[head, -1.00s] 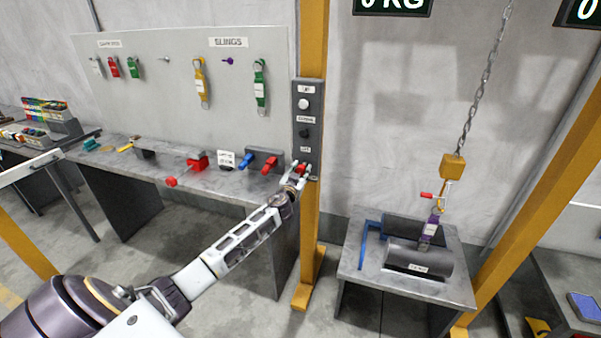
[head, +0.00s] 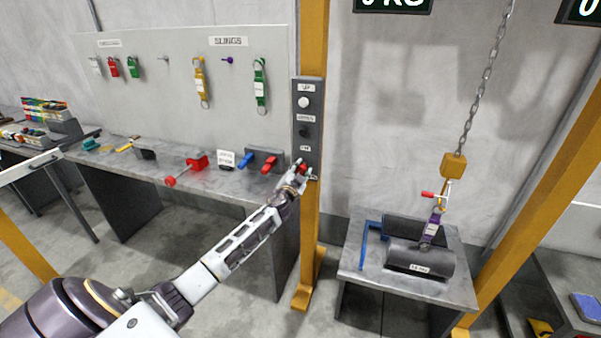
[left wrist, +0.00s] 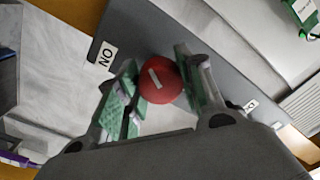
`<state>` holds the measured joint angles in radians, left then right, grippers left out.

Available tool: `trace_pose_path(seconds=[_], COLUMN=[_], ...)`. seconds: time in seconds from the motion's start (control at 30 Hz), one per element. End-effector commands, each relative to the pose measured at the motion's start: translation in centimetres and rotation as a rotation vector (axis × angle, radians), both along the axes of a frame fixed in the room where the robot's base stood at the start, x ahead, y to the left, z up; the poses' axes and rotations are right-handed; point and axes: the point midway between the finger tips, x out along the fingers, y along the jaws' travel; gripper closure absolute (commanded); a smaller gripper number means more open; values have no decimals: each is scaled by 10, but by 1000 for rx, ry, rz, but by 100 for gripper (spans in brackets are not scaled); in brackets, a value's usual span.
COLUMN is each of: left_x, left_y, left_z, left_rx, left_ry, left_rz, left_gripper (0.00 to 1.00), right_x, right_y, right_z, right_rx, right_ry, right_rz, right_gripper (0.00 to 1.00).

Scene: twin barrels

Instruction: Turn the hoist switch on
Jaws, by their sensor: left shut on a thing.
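The hoist control box (head: 305,112) is a dark upright panel on the yellow post. It has a white button at the top, a black switch in the middle and a red knob (head: 303,168) at the bottom. My left gripper (head: 299,171) is at the bottom of the box, shut on the red knob. In the left wrist view the round red knob (left wrist: 161,79) with a white mark sits between the green-padded fingers (left wrist: 158,84). A label reading "ON" (left wrist: 105,56) shows beside it on the panel. My right gripper is not in view.
The yellow post (head: 313,225) stands beside the grey bench (head: 215,186) with clamps. At right, a chain hook (head: 453,167) and purple sling reach a dark cylinder (head: 420,258) on a small table (head: 405,282). The floor between post and table is clear.

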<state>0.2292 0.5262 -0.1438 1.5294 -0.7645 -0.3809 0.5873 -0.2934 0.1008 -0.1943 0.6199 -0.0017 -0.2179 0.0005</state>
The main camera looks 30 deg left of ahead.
Motion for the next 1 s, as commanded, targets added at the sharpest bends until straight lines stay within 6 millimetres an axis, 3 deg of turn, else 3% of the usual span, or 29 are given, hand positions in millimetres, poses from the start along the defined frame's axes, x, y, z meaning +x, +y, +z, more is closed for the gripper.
trace_pose_path(seconds=[1.0], left_x=[0], left_y=[0], left_z=[-1], left_rx=[825], left_ry=[198], left_rz=[-2], left_gripper=[86], right_x=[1], right_y=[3], right_z=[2], right_rx=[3], right_ry=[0], right_rz=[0], right_gripper=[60])
